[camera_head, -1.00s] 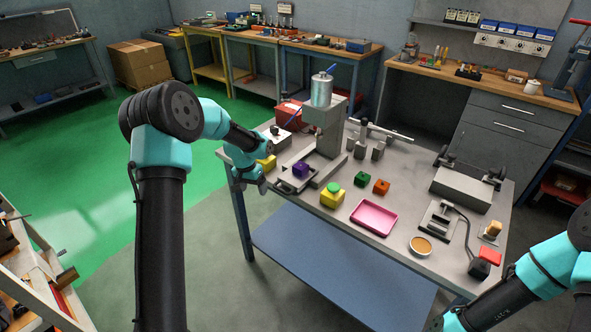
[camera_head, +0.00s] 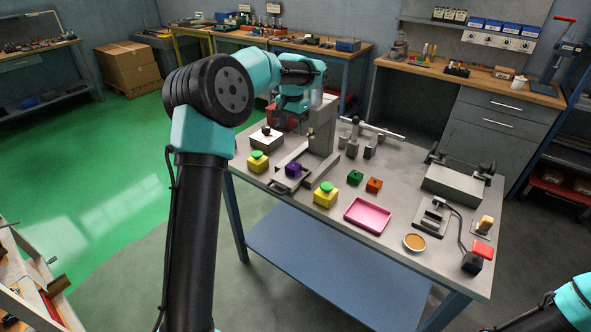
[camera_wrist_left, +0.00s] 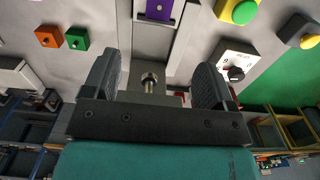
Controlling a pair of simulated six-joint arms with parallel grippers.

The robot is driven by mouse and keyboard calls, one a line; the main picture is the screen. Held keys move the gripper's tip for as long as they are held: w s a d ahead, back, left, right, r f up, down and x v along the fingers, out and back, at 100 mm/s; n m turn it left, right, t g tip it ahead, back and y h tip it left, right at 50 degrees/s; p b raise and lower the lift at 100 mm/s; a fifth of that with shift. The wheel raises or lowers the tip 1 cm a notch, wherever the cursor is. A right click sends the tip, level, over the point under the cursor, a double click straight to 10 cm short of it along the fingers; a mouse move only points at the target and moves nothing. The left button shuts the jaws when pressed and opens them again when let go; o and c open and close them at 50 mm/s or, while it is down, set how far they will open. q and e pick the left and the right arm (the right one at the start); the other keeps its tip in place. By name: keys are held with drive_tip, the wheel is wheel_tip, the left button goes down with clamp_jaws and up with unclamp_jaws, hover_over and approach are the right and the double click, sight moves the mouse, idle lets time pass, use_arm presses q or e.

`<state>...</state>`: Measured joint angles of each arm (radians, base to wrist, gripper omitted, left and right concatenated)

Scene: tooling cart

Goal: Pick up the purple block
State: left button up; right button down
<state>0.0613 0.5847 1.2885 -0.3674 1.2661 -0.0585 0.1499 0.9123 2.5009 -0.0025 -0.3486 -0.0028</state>
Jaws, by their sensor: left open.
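The purple block (camera_head: 292,170) sits on the bed of the grey press (camera_head: 323,128) at the left part of the cart top. In the left wrist view the purple block (camera_wrist_left: 158,10) is cut off by the top edge, beyond the open fingers and not between them. My left gripper (camera_head: 287,118) is behind and above the purple block, beside the press column; its fingertips are hard to make out there. In the wrist view my left gripper (camera_wrist_left: 157,82) is open and empty, with a metal knob (camera_wrist_left: 149,80) showing between its fingers. My right gripper is out of view.
Yellow blocks with green buttons (camera_head: 325,194) stand on either side of the press. A green block (camera_head: 355,177), an orange block (camera_head: 374,185) and a pink tray (camera_head: 368,215) lie to the right. A white-topped switch box (camera_head: 266,138) is at the left rear.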

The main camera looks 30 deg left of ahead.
use_arm(q)
approach(293, 166)
wheel_tip(293, 166, down, 5)
drive_tip(key=shift+a+f, duration=0.1)
idle(0.3)
drive_tip(key=shift+f, duration=0.1)
drive_tip(key=shift+f, duration=2.5)
drive_tip(key=shift+c, duration=0.4)
drive_tip(key=c, duration=1.1)
drive_tip(key=shift+r, duration=0.1)
